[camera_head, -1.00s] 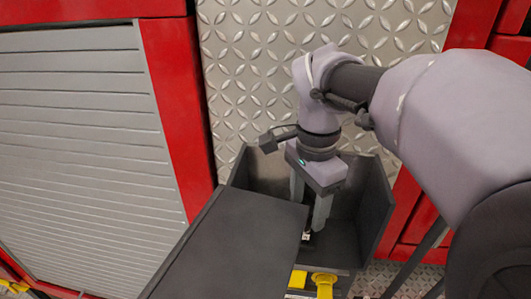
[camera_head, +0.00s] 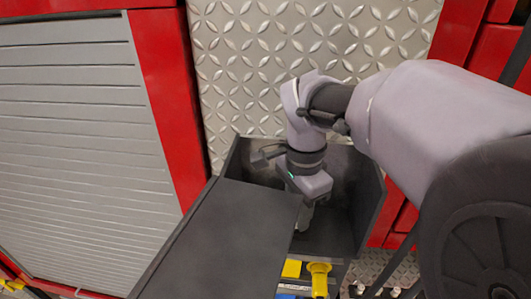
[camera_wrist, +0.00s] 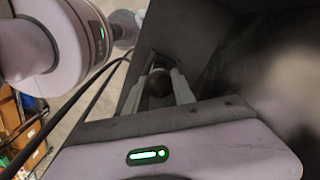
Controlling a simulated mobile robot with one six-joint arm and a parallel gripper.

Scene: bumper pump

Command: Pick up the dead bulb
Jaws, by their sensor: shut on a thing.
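My gripper (camera_head: 304,218) reaches down into an open black box (camera_head: 369,205). In the wrist view its two pale fingers (camera_wrist: 161,76) stand on either side of a dark, rounded thing, which I take to be the dead bulb (camera_wrist: 157,84). The gripper is shut on it. Only the bulb's dark rounded side shows, and its far end is hidden. In the head view the bulb is hidden by my gripper and the black panel's edge.
A flat black panel (camera_head: 225,240) lies left of the box opening, close to my fingers. The box walls surround my gripper. Yellow parts (camera_head: 318,278) sit below the box front. A grey shutter (camera_head: 75,150) and red frame (camera_head: 168,95) stand left.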

